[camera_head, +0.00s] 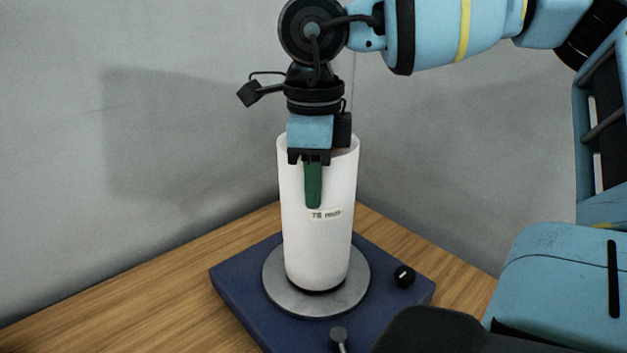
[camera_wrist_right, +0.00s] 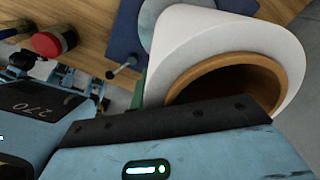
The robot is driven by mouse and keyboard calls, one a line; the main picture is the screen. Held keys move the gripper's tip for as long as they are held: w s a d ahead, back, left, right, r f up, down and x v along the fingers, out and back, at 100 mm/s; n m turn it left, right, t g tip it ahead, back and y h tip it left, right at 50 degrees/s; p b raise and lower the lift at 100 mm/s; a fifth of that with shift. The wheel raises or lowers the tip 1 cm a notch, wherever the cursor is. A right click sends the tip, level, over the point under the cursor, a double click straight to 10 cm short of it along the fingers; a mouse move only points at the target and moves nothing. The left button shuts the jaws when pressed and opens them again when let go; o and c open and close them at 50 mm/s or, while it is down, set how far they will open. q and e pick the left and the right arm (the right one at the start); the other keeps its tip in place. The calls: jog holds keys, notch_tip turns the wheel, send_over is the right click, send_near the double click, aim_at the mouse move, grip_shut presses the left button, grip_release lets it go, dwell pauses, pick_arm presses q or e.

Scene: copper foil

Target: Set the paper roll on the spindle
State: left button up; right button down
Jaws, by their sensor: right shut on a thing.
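One green finger lies outside the wall; the other is hidden, apparently inside. The roll (camera_wrist_right: 215,40) shows its brown core (camera_wrist_right: 215,78) in the right wrist view. The spindle is hidden, so I cannot tell whether the roll is around it. A dark band shows under the roll's lower edge. My left gripper is not in view.
The base carries a black knob (camera_head: 404,276) at the right and a small grey lever (camera_head: 339,335) in front. The wooden table (camera_head: 140,300) is clear at the left. A grey wall (camera_head: 190,110) stands close behind. A red-topped object (camera_wrist_right: 50,42) shows in the right wrist view.

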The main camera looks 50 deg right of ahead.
jog(key=shift+r, duration=0.1)
jog(key=c, duration=1.5)
grip_release()
jog(key=shift+o, duration=1)
jog(key=shift+r, duration=3.9)
